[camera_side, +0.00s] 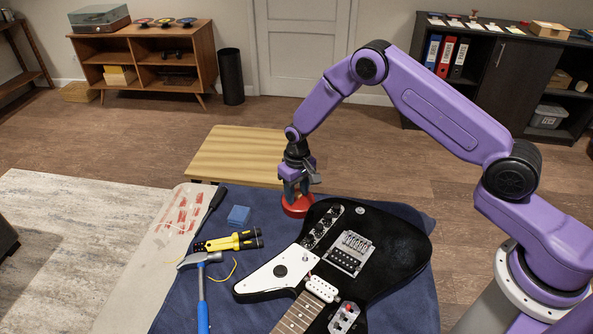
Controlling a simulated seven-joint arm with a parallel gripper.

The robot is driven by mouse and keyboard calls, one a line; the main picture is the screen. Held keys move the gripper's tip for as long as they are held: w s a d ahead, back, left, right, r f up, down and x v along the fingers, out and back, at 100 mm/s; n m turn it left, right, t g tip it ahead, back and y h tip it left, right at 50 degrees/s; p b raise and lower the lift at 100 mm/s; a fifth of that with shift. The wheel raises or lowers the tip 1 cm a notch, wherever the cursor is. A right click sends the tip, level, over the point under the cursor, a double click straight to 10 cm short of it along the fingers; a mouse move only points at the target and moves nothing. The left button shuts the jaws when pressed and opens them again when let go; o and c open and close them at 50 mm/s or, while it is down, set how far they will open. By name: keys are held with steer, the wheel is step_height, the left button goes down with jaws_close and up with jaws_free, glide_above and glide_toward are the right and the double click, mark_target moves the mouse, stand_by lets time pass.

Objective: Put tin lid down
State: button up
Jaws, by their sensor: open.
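A round red piece (298,207), which looks like the tin or its lid, rests on the blue cloth (265,199) just beyond the black guitar body. I cannot tell lid from tin at this size. My gripper (293,192) points down directly over it, with its fingertips at or just above its top. The fingers are open. Whether they touch the red piece is too small to see, and they partly hide its top.
The black electric guitar (398,243) lies close in front. To the left lie a hammer (201,290), yellow-and-black tool (230,241), small blue block (238,216) and black-handled tool (210,205). A wooden bench (235,150) stands behind.

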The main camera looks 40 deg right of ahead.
step_height(320, 180, up, 17)
steer(key=shift+w+a, duration=0.2)
steer(key=shift+r, duration=0.1)
